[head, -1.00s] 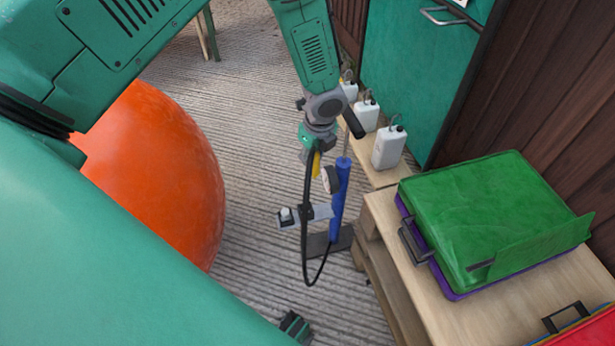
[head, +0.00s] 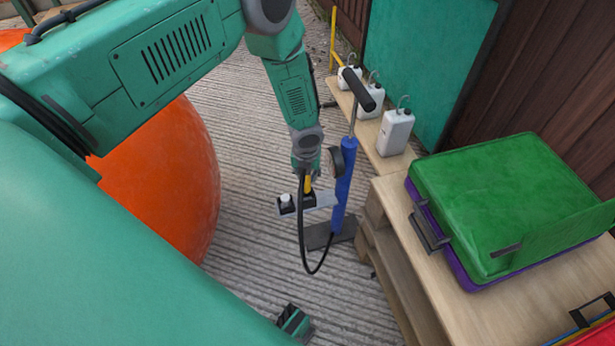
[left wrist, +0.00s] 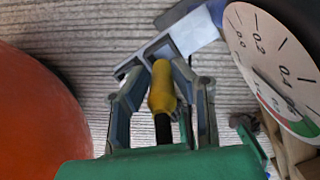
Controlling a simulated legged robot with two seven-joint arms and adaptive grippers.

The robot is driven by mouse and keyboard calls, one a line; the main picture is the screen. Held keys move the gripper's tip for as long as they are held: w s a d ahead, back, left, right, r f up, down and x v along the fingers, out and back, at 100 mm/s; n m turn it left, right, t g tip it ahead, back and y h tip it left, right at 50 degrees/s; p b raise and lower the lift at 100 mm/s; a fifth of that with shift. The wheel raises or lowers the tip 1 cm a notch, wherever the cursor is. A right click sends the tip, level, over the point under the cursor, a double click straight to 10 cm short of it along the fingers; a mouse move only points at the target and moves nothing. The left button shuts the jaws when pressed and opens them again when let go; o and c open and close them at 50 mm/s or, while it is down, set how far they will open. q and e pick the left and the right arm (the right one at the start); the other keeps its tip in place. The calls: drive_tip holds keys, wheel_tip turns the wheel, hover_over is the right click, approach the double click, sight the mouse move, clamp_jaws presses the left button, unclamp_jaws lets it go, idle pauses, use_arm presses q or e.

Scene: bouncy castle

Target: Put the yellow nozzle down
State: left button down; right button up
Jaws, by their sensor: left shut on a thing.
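The yellow nozzle (head: 308,184) is at the end of a black hose, held in my left gripper (head: 306,190). In the left wrist view the nozzle (left wrist: 162,88) lies between the two grey fingers of the gripper (left wrist: 161,80), which are shut on it. The blue pump (head: 343,187) stands upright with a black handle and a round gauge (left wrist: 275,65). A pale grey bracket (head: 322,200) sticks out from the pump to the left. The nozzle's tip overlaps this bracket; I cannot tell whether they touch.
A wooden bench (head: 398,212) right of the pump carries a green case (head: 510,195) on a purple one. Several white bottles (head: 395,132) stand behind on a plank. A large orange ball (head: 165,180) is at left. Ribbed floor is clear around the pump's foot.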

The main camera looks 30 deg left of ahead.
sight(307, 186)
use_arm(q)
wheel_tip(307, 186, down, 2)
drive_tip(key=shift+a+f, duration=0.1)
drive_tip(key=shift+f, duration=0.1)
drive_tip(key=f, duration=0.1)
drive_tip(key=f+b, duration=0.2)
drive_tip(key=shift+d, duration=0.25)
drive_tip(key=shift+r, duration=0.15)
drive_tip(key=shift+a+f, duration=0.1)
drive_tip(key=shift+f, duration=0.15)
drive_tip(key=c, duration=1.3)
unclamp_jaws()
drive_tip(key=shift+c, duration=0.2)
drive_tip(key=shift+r, duration=0.15)
